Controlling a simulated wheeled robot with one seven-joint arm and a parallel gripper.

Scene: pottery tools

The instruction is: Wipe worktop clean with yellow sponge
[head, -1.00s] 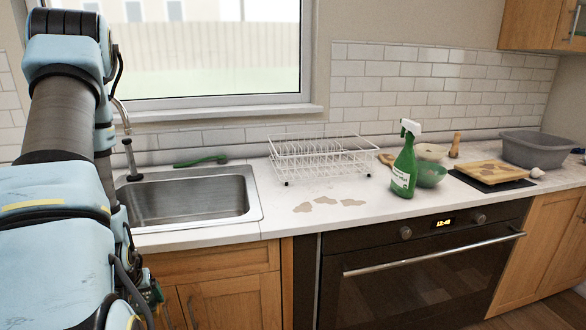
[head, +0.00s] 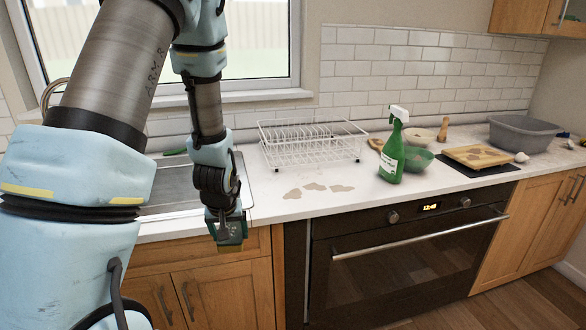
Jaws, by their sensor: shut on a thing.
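My gripper (head: 228,236) hangs in front of the worktop's front edge, below the sink's right corner. The pale worktop (head: 272,212) has a few brown stains (head: 315,189) to the right of the gripper, between the dish rack and the oven.
A white wire dish rack (head: 312,146) stands behind the stains. A green spray bottle (head: 393,150), a green bowl (head: 418,159), a board (head: 477,156) and a grey basin (head: 522,134) stand further right. The sink (head: 170,190) is partly hidden by my arm.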

